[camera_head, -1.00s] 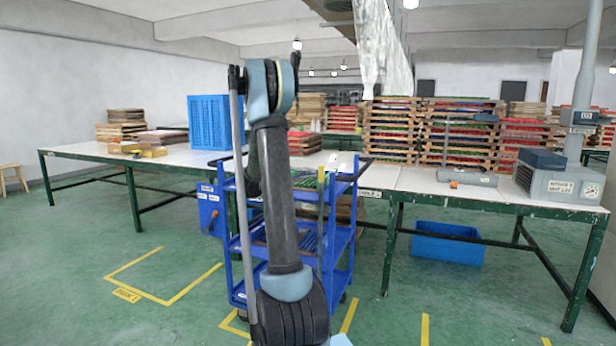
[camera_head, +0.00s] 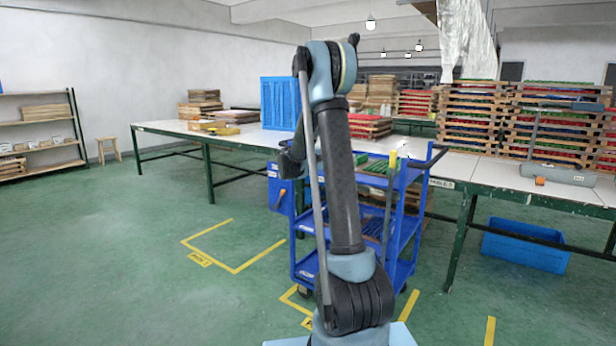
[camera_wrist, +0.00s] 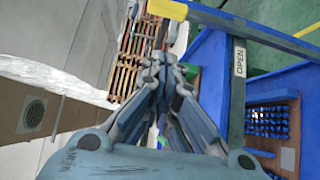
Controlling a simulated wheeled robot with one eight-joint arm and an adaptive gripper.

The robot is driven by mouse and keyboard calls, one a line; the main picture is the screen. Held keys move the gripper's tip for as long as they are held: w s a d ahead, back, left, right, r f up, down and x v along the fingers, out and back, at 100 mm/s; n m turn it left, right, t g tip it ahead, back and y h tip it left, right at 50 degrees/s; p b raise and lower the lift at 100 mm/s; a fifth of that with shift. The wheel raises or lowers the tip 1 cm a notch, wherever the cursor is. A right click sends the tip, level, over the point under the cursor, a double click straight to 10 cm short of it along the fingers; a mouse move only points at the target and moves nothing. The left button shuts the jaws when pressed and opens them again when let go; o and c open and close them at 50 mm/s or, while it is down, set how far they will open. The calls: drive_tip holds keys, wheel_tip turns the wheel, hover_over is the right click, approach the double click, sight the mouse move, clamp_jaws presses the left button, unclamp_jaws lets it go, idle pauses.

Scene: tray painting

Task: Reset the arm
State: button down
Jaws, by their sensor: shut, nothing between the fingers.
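My arm stands folded upright in the middle of the head view, in front of a blue cart (camera_head: 405,245). In the wrist view my gripper (camera_wrist: 160,62) is shut, with its fingers together and nothing between them. In the head view my gripper cannot be made out clearly behind the arm links. The wrist view looks past the fingers at stacked pallets (camera_wrist: 128,62), with blue surfaces to the right.
A long white table (camera_head: 250,137) runs behind the cart, carrying a blue crate (camera_head: 281,103) and stacks of trays. A blue bin (camera_head: 525,246) lies under the table at right. A shelf (camera_head: 40,122) and stool (camera_head: 108,148) stand far left. Green floor is clear at left.

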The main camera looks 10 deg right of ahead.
drive_tip(key=s+a+f+n+t+y, duration=0.1)
drive_tip(key=s+f+y, duration=0.25)
drive_tip(key=s, duration=0.75)
drive_tip(key=s+f+y, duration=0.2)
drive_tip(key=s+y, duration=0.3)
drive_tip(key=s, duration=0.5)
drive_tip(key=s+a+f+y, duration=0.4)
drive_tip(key=s+a+f, duration=0.3)
drive_tip(key=s, duration=0.3)
drive_tip(key=s+a+f+t+y, duration=0.1)
drive_tip(key=s+a+f+y, duration=0.4)
drive_tip(key=s, duration=0.6)
drive_tip(key=a+f, duration=0.2)
drive_tip(key=a, duration=0.1)
drive_tip(key=shift+a+f+m, duration=0.3)
drive_tip(key=shift+f+m, duration=0.1)
drive_tip(key=shift+s+y, duration=0.1)
drive_tip(key=shift+y, duration=0.15)
